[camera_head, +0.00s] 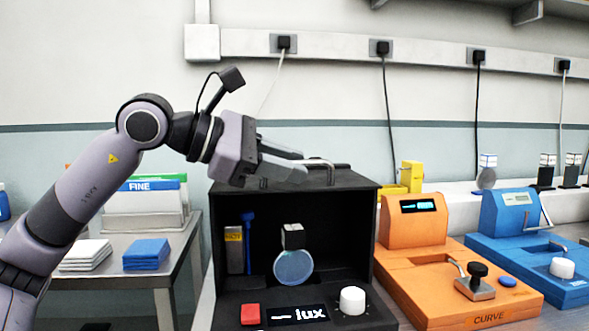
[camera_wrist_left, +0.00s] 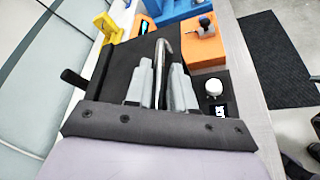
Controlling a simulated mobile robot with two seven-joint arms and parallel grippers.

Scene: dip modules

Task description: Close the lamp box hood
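The black lamp box (camera_head: 362,225) stands in the middle of the head view, with its front open. Its dark top, which I take for the raised hood (camera_head: 345,182), carries a thin metal bar handle (camera_head: 331,172) near the upper right. The handle also shows in the left wrist view (camera_wrist_left: 160,62). My left gripper (camera_head: 303,166) is over the box top at the handle. In the left wrist view its two fingers (camera_wrist_left: 161,80) are apart with the handle between them; I see a gap beside it. My right gripper is in neither view.
Inside the box is a round pale-blue disc (camera_head: 293,267); its front panel has a red button (camera_head: 250,314) and white knob (camera_head: 352,300). An orange device (camera_head: 413,275) stands close on the right, a blue one (camera_head: 510,215) beyond. A side table (camera_head: 190,250) holds folded cloths at left.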

